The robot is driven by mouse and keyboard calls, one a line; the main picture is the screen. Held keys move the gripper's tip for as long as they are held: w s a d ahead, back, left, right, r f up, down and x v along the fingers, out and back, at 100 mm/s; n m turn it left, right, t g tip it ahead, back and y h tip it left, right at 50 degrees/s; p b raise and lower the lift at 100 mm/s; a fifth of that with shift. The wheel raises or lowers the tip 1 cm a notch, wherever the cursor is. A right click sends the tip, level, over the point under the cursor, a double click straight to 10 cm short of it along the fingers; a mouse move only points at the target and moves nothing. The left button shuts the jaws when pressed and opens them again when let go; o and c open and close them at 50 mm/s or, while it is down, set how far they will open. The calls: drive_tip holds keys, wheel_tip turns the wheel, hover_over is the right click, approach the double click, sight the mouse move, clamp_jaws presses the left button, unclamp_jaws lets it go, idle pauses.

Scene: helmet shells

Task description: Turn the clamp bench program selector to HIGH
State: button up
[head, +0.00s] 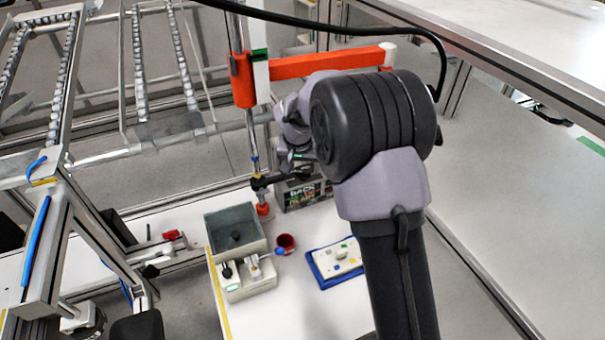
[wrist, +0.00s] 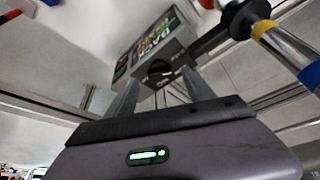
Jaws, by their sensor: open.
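The program selector is a dark round knob (wrist: 159,70) on the face of a grey box (wrist: 178,50) in the wrist view. Small white labels beside it are too small to read, and I cannot tell which setting it points to. My gripper (wrist: 160,77) is open, one grey finger on each side of the knob. Contact with it cannot be made out. In the head view the box (head: 303,192) with a coloured lettered panel stands at the back of the white table, and my arm hides part of it. The knob cannot be made out there.
A vertical rod (wrist: 285,45) with yellow and blue bands stands right of my gripper in the wrist view. An orange arm (head: 325,62) crosses above.

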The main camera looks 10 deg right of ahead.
sight(302, 173)
drive_tip(key=shift+x, duration=1.4)
drive_tip(key=c, duration=1.3)
drive_tip(key=shift+w+f+m+b, duration=0.15)
drive_tip(key=shift+f+m+b, duration=0.25)
drive_tip(key=shift+b, duration=0.7)
clamp_jaws()
drive_tip(key=shift+a+r+m+h+b, duration=0.1)
drive_tip(key=shift+r+m+h+b, duration=0.15)
drive_tip(key=shift+m+h+b, duration=0.55)
drive_tip(key=shift+r+m+p, duration=0.15)
drive_tip(key=shift+m+p, duration=0.15)
drive_tip(key=shift+p, duration=0.05)
drive_tip(key=o, duration=1.3)
unclamp_jaws()
drive_tip(key=shift+g+y, duration=0.3)
